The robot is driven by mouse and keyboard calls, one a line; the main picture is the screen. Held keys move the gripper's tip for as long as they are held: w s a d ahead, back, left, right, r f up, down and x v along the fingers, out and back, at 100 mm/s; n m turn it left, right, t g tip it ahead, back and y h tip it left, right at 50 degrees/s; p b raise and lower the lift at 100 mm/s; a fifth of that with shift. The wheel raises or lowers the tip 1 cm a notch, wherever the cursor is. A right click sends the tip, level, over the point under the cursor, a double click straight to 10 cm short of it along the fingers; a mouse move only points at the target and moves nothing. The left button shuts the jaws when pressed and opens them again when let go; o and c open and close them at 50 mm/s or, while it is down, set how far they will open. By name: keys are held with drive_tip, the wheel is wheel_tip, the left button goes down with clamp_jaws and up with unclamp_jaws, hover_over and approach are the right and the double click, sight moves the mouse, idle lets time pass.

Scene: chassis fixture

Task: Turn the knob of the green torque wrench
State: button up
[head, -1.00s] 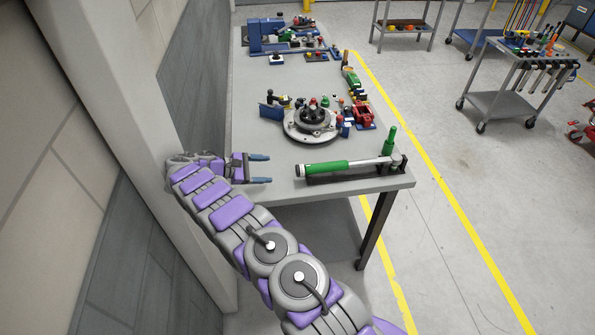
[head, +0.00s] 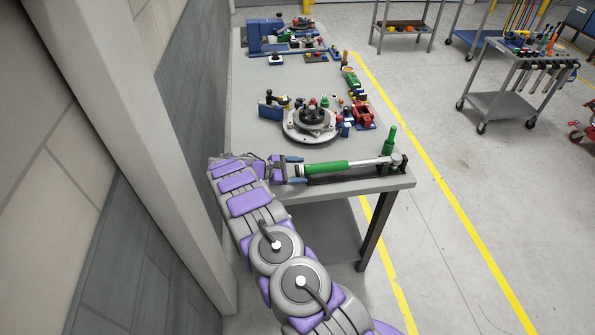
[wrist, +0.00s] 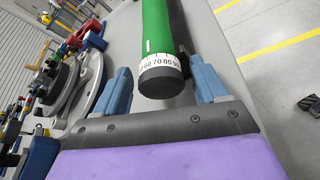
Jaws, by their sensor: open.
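The green torque wrench (head: 328,167) lies along the near edge of the grey table, its head end at the right by an upright green handle (head: 390,140). Its knob (wrist: 160,78) is a dark end cap beside a white numbered scale, facing my gripper in the wrist view. My gripper (head: 294,167) is open at the wrench's left end, with blue fingers. In the wrist view the fingers (wrist: 163,88) stand on either side of the knob, with a gap visible on the left. Whether the right finger touches cannot be told.
A round metal fixture (head: 309,125) with several small parts stands on the table (head: 250,100) behind the wrench. A blue clamp fixture (head: 268,38) is at the far end. A wall and pillar (head: 150,160) run close along the left of my arm.

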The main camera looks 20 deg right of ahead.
drive_tip(key=shift+a+r, duration=0.1)
drive_tip(key=shift+a, duration=0.4)
drive_tip(key=shift+c, duration=1.4)
drive_tip(key=shift+d, duration=0.35)
drive_tip(key=c, duration=0.5)
drive_tip(key=shift+c, duration=1.4)
